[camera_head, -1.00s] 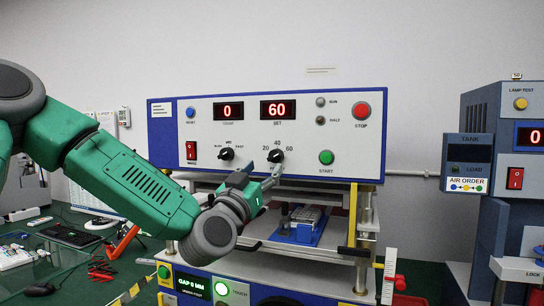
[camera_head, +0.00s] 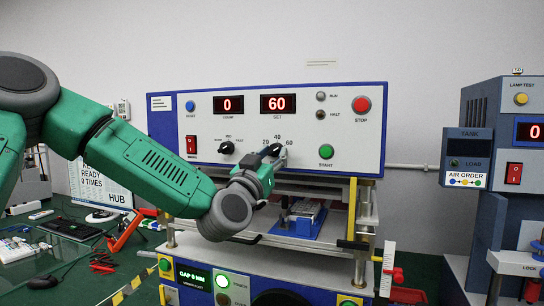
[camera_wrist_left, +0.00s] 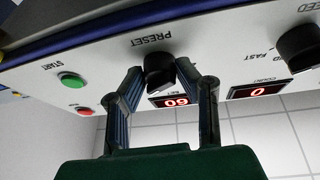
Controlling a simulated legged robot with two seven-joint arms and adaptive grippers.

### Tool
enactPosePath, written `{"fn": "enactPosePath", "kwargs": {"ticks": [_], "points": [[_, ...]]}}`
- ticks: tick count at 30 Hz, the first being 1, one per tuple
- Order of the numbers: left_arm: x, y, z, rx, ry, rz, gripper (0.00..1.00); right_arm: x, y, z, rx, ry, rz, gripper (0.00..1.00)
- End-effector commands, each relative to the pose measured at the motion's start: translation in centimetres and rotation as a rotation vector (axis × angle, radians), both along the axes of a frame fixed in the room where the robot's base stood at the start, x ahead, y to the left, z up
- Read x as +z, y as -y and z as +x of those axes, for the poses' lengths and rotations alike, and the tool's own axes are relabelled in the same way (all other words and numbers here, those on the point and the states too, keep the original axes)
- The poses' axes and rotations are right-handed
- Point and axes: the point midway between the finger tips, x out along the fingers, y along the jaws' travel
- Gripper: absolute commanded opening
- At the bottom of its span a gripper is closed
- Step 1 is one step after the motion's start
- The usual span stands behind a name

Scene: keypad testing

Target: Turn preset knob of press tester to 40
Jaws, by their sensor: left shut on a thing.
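The press tester (camera_head: 220,150) has a white front panel with a blue frame. Its black preset knob (camera_wrist_left: 158,68) lies between the two fingers of my left gripper (camera_wrist_left: 162,80) in the left wrist view, and the gripper is shut on it. In the head view my left gripper (camera_head: 272,158) reaches the knob from below left and hides most of it. The scale marks 20, 40 and 60 stand around the knob. The SET display (camera_head: 277,104) reads 60. The exact knob pointer direction is hard to tell. My right gripper is not in view.
A second black knob (camera_head: 226,148) sits left of the preset knob. The green START button (camera_head: 326,152) and red STOP button (camera_head: 361,104) are to the right. Below are a blue fixture (camera_head: 299,222) and yellow posts. A grey-blue tank unit (camera_head: 480,112) stands at far right.

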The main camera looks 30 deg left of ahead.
Motion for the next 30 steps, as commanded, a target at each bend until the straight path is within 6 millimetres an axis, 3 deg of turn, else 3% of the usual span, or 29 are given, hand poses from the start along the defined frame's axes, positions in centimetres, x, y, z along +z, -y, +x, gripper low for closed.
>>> {"fn": "enactPosePath", "kwargs": {"ticks": [11,30], "points": [[-0.6,-0.2,0.1,0.006,0.017,-0.105,0.0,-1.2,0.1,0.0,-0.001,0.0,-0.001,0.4],[-0.7,0.2,0.3,0.007,0.146,-0.66,0.0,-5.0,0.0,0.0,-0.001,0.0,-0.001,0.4]]}}
